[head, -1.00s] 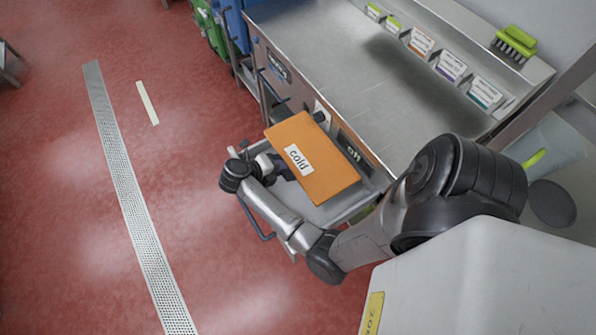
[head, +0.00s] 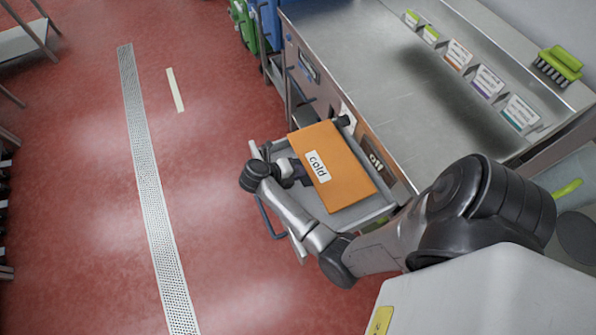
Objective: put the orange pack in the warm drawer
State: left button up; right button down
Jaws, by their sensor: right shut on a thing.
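The orange pack (head: 341,180) is a flat orange slab with a white label reading "cold". It is over the open grey drawer (head: 362,213) at the front of the steel counter; I cannot tell whether it touches the drawer floor. My right gripper (head: 303,172) is shut on the pack's left edge, its fingertips partly hidden by the pack. A dark sign reading "off" (head: 376,162) is on the counter front beside the pack. No sign reading "warm" can be made out. My left gripper is not in view.
The steel counter top (head: 390,85) is mostly bare.

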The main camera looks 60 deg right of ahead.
jog(key=shift+d+f, duration=0.1)
jog(key=shift+f, duration=0.15)
jog(key=c, duration=1.2)
grip_release()
jog(key=shift+f, duration=0.1)
jog(key=shift+c, duration=0.2)
